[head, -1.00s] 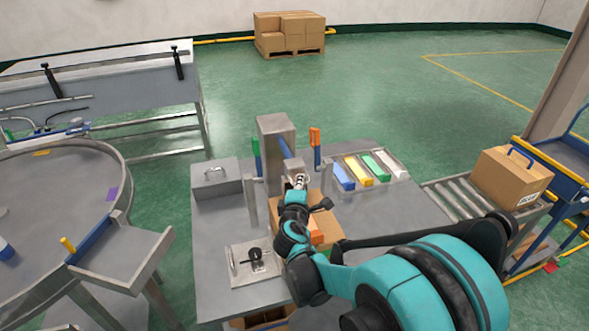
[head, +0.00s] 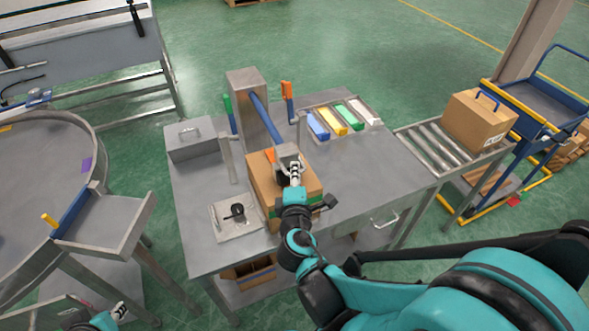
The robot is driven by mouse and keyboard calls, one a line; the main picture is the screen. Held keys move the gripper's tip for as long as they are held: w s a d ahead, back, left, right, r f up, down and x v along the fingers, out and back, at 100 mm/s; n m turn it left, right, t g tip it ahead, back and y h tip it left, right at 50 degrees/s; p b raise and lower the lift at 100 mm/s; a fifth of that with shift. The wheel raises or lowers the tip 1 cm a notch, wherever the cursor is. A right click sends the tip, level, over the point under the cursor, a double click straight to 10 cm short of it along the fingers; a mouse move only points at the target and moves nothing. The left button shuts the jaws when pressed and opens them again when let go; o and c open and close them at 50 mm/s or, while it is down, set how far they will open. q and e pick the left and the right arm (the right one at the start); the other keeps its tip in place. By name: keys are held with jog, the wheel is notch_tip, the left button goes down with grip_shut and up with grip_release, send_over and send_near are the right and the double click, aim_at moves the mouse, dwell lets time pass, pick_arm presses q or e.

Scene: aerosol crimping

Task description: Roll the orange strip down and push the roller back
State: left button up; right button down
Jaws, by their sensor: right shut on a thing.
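A cardboard box (head: 262,186) stands on the grey workbench (head: 360,178). Part of an orange strip (head: 270,155) shows on the box's top, beside the roller head; the rest is hidden. The roller's grey head (head: 287,152) hangs over the box at the end of a blue bar (head: 263,118), which comes from a grey post. My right gripper (head: 294,173) is shut on the roller at its near side. The fingers and my wrist cover the contact and part of the box. My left gripper (head: 119,311) is low at the bottom left, away from the bench; its jaws are too small to read.
A grey post (head: 252,105) stands behind the box. A plate with a black knob (head: 237,212) lies left of it, a metal box (head: 191,138) farther back. Coloured blocks fill a tray (head: 343,117). Another carton (head: 479,119) sits on the roller conveyor at right.

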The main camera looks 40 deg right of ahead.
jog(key=c, duration=1.6)
grip_release()
jog(key=shift+r, duration=0.1)
